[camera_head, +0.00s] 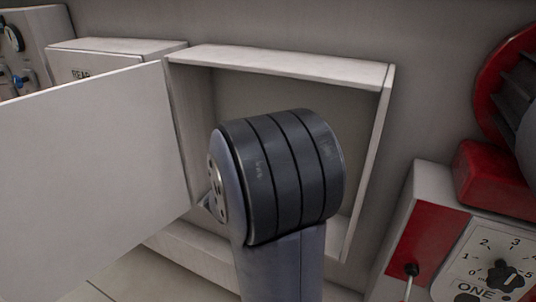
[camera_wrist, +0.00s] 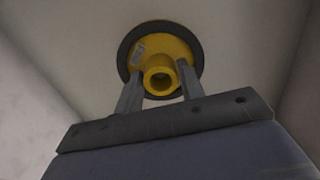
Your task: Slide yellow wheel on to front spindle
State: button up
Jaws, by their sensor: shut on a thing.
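The yellow wheel (camera_wrist: 166,49) has a dark grey rim and a hollow hub that faces the wrist camera. My gripper (camera_wrist: 159,86) is shut on the wheel's hub, with one finger on each side. In the head view my arm hides the wheel and the gripper. The front spindle cannot be made out in either view. Pale walls surround the wheel in the wrist view, and whether it touches the surface behind it I cannot tell.
My arm is in front of an open white box (camera_head: 388,110). Its door (camera_head: 80,175) is swung out to the left. A closed box labelled "REAR" (camera_head: 110,60) stands behind the door. A red and white control box (camera_head: 430,235) with a dial is at the right.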

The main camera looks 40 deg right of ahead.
jog(key=shift+x, duration=1.75)
jog(key=o, duration=1.3)
jog(key=shift+o, duration=0.2)
jog(key=v, duration=1.1)
jog(key=shift+b, duration=0.4)
jog(key=shift+d, duration=0.1)
jog(key=p+x, duration=0.1)
jog(key=x, duration=1)
jog(key=shift+s+a, duration=0.15)
jog(key=shift+a, duration=0.35)
